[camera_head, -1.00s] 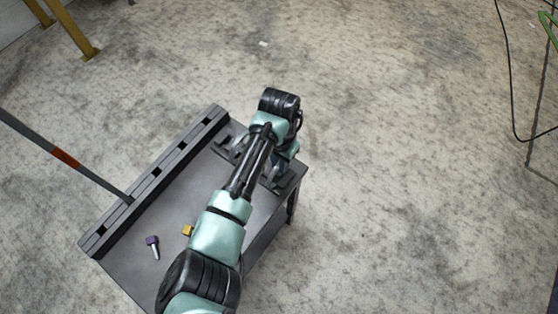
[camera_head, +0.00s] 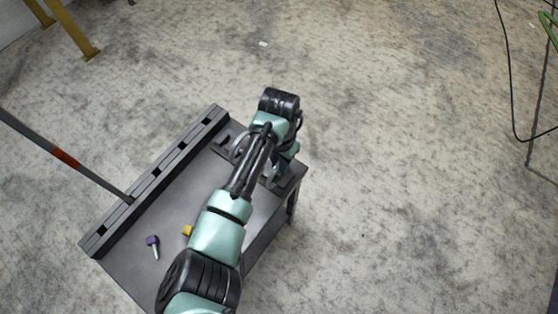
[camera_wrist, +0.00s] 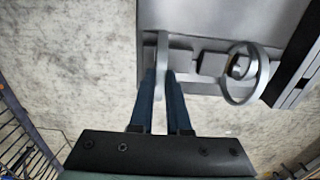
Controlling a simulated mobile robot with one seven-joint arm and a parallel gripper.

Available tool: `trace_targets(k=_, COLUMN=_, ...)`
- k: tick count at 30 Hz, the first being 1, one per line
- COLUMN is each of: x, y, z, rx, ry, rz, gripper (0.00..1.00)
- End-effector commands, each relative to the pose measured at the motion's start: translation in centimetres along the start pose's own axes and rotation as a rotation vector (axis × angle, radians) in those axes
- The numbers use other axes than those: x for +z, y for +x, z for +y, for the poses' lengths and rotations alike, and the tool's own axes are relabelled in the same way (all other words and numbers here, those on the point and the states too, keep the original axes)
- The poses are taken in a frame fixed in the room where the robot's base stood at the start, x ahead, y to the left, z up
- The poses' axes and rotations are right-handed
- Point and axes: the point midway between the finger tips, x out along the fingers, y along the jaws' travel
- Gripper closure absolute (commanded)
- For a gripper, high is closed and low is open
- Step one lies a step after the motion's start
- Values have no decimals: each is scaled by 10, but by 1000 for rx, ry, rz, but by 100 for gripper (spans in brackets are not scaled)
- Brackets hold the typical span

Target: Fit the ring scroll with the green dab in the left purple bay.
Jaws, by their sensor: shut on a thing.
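My gripper (camera_wrist: 160,78) has its two blue fingers closed on a light grey piece (camera_wrist: 162,50), seen edge-on as a narrow strip between them. I cannot tell from this angle whether it is a ring. A grey ring (camera_wrist: 232,94) shows to the right of the fingers, apart from them, beside a dark block. No green dab shows on either piece. In the head view my arm hides the gripper's fingertips. A light ring-like arc (camera_head: 237,152) shows left of my wrist. No purple bay can be made out; the long dark rail (camera_head: 165,179) has several square openings.
A purple-headed peg (camera_head: 153,241) and a yellow block (camera_head: 187,230) lie on the dark table (camera_head: 128,268). A long grey bar with an orange band (camera_head: 66,159) reaches the rail from the left. Dark brackets (camera_head: 222,146) stand at the table's far end.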

Motion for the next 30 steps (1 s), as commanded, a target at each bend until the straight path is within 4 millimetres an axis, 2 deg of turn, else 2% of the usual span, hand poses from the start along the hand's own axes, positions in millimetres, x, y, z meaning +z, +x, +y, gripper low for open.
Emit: trace_targets(k=30, x=0, y=-27, z=0, rx=0, ry=0, rz=0, gripper=100)
